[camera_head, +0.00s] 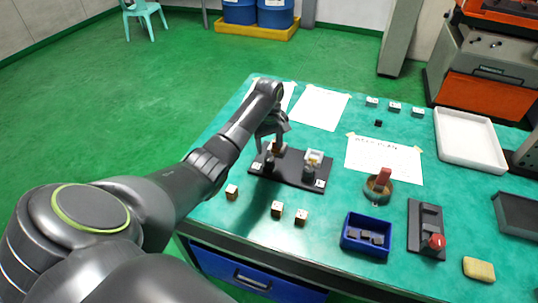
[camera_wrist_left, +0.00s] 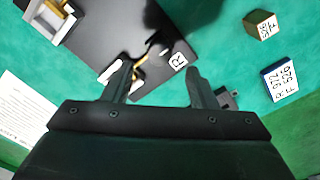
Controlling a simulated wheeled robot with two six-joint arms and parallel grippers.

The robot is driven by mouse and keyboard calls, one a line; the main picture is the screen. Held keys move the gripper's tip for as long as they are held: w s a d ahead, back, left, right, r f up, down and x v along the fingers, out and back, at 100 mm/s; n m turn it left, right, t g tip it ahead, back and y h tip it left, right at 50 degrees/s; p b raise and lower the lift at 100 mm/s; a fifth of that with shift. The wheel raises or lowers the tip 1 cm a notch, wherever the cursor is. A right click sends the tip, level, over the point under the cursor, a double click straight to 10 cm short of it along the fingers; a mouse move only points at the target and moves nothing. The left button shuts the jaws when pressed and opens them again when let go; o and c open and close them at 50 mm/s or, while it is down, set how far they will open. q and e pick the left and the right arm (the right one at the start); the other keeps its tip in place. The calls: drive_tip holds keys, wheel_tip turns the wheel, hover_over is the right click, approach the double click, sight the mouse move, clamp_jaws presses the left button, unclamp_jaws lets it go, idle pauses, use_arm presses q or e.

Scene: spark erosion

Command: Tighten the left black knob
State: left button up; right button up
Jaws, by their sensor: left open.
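A black fixture plate (camera_head: 292,176) lies on the green table, tilted across the picture. The left black knob (camera_head: 269,163) stands on its left part, partly in my arm's shadow. A second dark knob (camera_head: 308,172) stands further right, in front of a white-grey block (camera_head: 315,157). My left gripper (camera_head: 272,138) points down above the plate's left end, its fingers apart. In the left wrist view the open fingers (camera_wrist_left: 160,88) reach over the plate (camera_wrist_left: 105,35); a brass-coloured part shows beside one finger. My right gripper is out of view.
Small wooden blocks (camera_head: 277,209) lie at the table's front edge. A blue bin (camera_head: 352,244), a round holder (camera_head: 377,194), a black fixture with a red knob (camera_head: 416,228) and a white tray (camera_head: 443,128) stand to the right. Paper sheets lie behind.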

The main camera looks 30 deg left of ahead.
sight(269, 158)
use_arm(q)
drive_tip(key=shift+f, duration=2.8)
drive_tip(key=shift+c, duration=0.4)
drive_tip(key=c, duration=0.9)
